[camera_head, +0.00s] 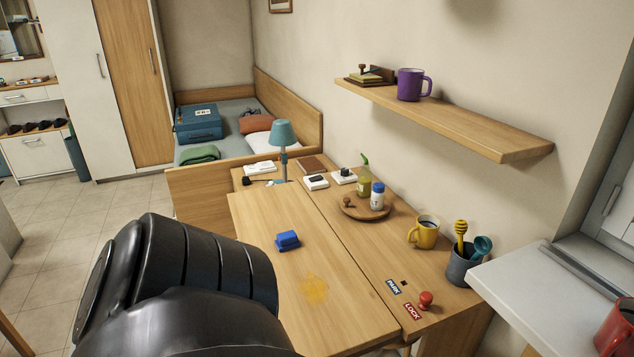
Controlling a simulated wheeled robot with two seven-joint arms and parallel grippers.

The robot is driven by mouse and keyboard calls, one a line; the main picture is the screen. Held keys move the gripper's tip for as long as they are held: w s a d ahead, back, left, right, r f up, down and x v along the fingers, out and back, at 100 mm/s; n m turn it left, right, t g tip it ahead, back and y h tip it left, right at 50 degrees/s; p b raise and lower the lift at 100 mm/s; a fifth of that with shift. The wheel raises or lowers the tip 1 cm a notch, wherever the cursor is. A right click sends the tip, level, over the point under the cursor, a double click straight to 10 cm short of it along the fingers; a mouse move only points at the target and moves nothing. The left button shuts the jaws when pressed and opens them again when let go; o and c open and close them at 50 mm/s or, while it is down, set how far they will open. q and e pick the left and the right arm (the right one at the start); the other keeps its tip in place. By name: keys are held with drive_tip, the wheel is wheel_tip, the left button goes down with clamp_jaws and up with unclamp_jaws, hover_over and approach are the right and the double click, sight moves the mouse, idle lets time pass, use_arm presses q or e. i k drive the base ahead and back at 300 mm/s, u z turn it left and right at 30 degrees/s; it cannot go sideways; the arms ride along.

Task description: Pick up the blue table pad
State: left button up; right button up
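The blue table pad (287,240) is a small blue block lying on the wooden fold-out table top (262,212), left of its middle. Nothing touches it from above. A large black link of my own arm fills the lower left of the head view and covers the near left part of the table. Neither gripper shows in this view.
A yellowish stain (314,289) lies on the table in front of the pad. Behind stand a teal lamp (283,135), a round tray (350,207) with bottles, a yellow mug (424,232) and a grey utensil cup (462,268). A red knob (425,299) sits at right. A shelf (450,125) overhangs.

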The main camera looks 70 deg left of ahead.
sight(287, 240)
drive_tip(key=k, duration=0.4)
drive_tip(key=u, duration=3.35)
drive_tip(key=k, duration=0.95)
drive_tip(key=z, duration=0.95)
drive_tip(key=i, duration=1)
drive_tip(key=k, duration=0.5)
drive_tip(key=u, duration=1.4)
drive_tip(key=i, duration=0.9)
